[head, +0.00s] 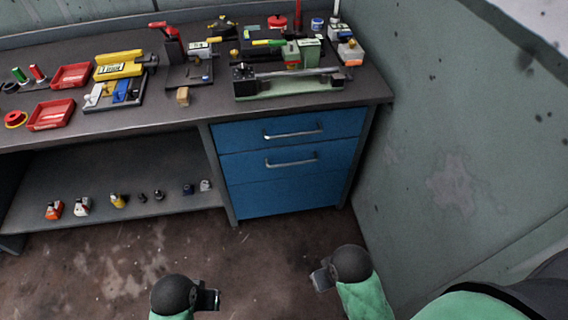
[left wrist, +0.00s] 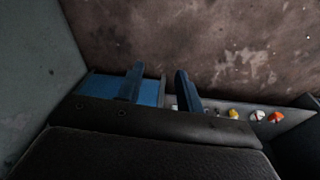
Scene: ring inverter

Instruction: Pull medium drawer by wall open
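A blue drawer unit (head: 245,205) stands under the right end of the workbench, beside the wall. The top drawer (head: 340,118) and the middle drawer (head: 240,162) have silver bar handles; the lowest panel shows no handle. All fronts look flush and closed. My left gripper (head: 212,299) is low in front of the bench, apart from the drawers. In the left wrist view its two fingers (left wrist: 158,82) are spread with nothing between them, and part of the blue unit (left wrist: 95,86) shows behind. My right gripper (head: 320,281) is low in front of the unit, touching nothing; its fingers are unclear.
The wall (head: 440,130) is close on the right of the drawers. The bench top (head: 185,112) holds tools, red trays and a green machine (head: 290,86). Several small items stand on the lower shelf (head: 95,185). The floor (head: 255,250) before the drawers is clear.

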